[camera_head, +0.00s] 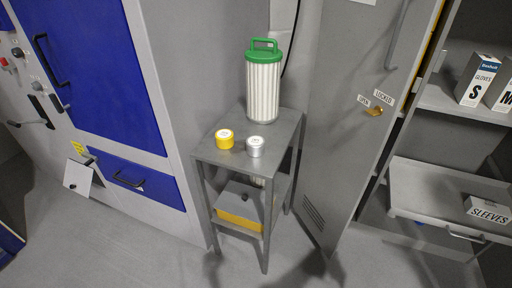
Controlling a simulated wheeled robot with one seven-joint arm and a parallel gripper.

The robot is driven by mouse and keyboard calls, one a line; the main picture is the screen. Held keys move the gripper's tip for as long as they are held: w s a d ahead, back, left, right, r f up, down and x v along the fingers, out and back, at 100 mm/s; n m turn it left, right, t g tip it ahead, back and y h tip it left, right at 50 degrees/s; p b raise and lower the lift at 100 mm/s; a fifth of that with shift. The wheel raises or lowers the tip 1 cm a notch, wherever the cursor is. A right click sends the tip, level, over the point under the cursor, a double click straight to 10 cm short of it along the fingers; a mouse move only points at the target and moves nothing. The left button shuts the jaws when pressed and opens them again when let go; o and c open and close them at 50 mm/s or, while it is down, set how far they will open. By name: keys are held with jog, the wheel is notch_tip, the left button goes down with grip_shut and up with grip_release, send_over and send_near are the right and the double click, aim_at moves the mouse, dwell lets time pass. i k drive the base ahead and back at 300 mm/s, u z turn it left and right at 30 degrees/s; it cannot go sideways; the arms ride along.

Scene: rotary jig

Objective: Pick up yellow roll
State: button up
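The yellow roll (224,139) is a short cylinder with a pale top. It stands upright on the top of a small grey metal table (204,152), near its front left part. A silver roll (255,146) of similar size stands close to its right. My gripper is not in view.
A tall white filter with a green handled cap (263,83) stands behind the rolls on the table. A grey and yellow box (240,208) is on the lower shelf. A blue-doored machine (95,65) stands left, an open cabinet with glove boxes (478,80) right. Floor in front is clear.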

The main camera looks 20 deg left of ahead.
aim_at(225, 139)
jog(key=u, duration=0.75)
jog(key=k, duration=0.75)
jog(key=u, duration=0.45)
jog(key=i, duration=0.9)
